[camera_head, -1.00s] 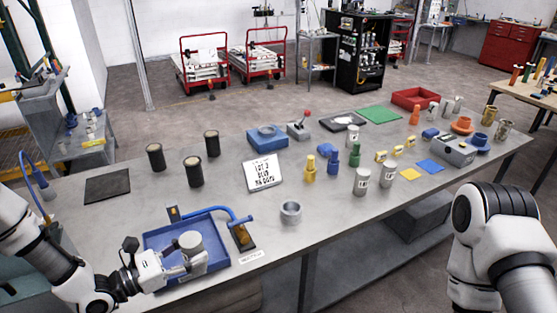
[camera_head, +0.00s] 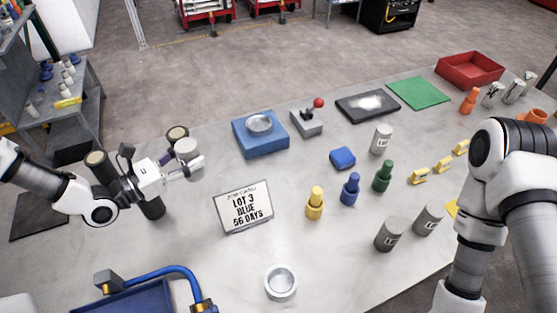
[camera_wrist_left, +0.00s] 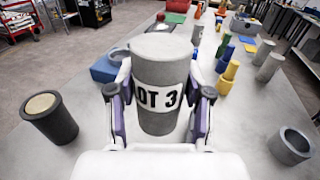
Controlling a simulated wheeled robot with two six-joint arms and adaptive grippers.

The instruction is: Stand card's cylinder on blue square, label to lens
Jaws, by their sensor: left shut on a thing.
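My left gripper (camera_head: 188,168) is shut on a grey cylinder (camera_head: 186,149), holding it upright in front of the dark cups. In the left wrist view the cylinder (camera_wrist_left: 160,68) stands between both fingers, and its white label reading "OT 3" faces the wrist camera. The white card (camera_head: 243,207) reads "LOT 3 BLUE 56 DAYS" and leans upright on the table. The blue square is not visible in the head view; my right arm covers that area. A yellow square (camera_head: 452,208) shows partly beside that arm. My right gripper is out of view.
Dark cups (camera_head: 101,168) stand near the left gripper. Yellow (camera_head: 315,204), blue (camera_head: 350,189) and green (camera_head: 383,177) bottle-shaped pieces and grey labelled cylinders (camera_head: 390,235) stand right of the card. A metal ring (camera_head: 281,283) is in front. A blue tray (camera_head: 130,297) is at bottom left.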

